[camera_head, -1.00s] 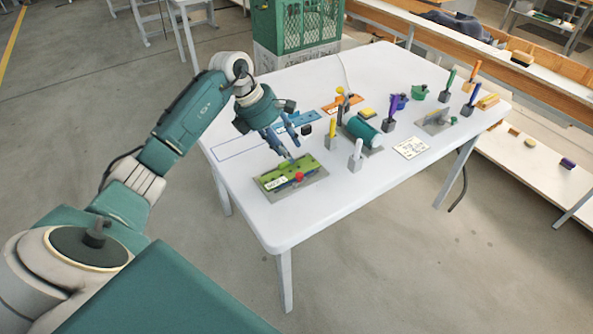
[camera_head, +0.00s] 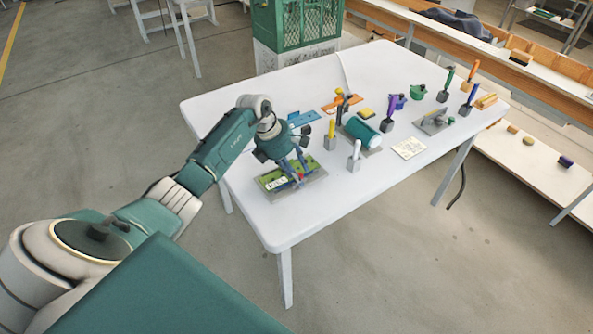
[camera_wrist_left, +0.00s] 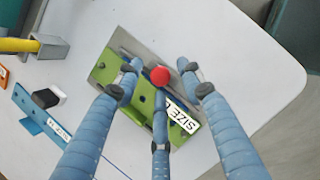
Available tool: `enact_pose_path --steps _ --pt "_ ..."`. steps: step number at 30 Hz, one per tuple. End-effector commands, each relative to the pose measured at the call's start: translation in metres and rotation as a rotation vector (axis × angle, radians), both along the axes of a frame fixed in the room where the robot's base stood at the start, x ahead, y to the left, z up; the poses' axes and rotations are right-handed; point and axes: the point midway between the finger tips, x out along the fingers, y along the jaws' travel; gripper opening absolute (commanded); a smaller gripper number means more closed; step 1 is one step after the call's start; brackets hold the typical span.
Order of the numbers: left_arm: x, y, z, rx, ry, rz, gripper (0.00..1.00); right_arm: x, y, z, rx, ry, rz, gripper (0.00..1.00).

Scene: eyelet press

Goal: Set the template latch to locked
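The green template (camera_head: 272,184) with a white label lies on a grey base plate at the near left part of the table. It also shows in the left wrist view (camera_wrist_left: 104,74), with its "SIZE" label (camera_wrist_left: 182,119) partly covered by a finger. A red knob (camera_wrist_left: 160,76), seemingly the latch handle, stands on it. My left gripper (camera_head: 297,172) is low over the template. In the left wrist view its three blue fingers (camera_wrist_left: 158,84) are spread open around the knob. I cannot tell whether they touch it. My right gripper is not in view.
Close by stand a yellow-handled tool (camera_head: 331,132) and a white-handled tool (camera_head: 354,155) in grey blocks. A teal cylinder (camera_head: 362,132) is further right. A blue template (camera_head: 303,118) lies behind. The table's front left (camera_head: 250,222) is clear.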

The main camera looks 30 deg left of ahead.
Motion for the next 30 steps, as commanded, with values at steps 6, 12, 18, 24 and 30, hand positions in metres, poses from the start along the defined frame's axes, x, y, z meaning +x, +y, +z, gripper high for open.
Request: enact_pose_path --steps 6,12,18,24,30 --pt "0.000 0.000 0.000 0.000 0.000 0.000 0.24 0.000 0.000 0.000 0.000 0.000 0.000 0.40" --pt "0.000 0.000 0.000 -0.001 -0.001 0.000 0.00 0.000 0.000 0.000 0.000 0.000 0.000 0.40" --pt "0.000 0.001 0.000 0.000 -0.002 0.015 0.00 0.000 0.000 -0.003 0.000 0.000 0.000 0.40" --pt "0.000 0.002 -0.001 0.004 -0.003 0.087 0.00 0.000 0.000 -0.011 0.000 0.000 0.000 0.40" --pt "0.000 0.004 0.000 0.004 -0.004 0.232 0.00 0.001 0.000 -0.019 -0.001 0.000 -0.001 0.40"
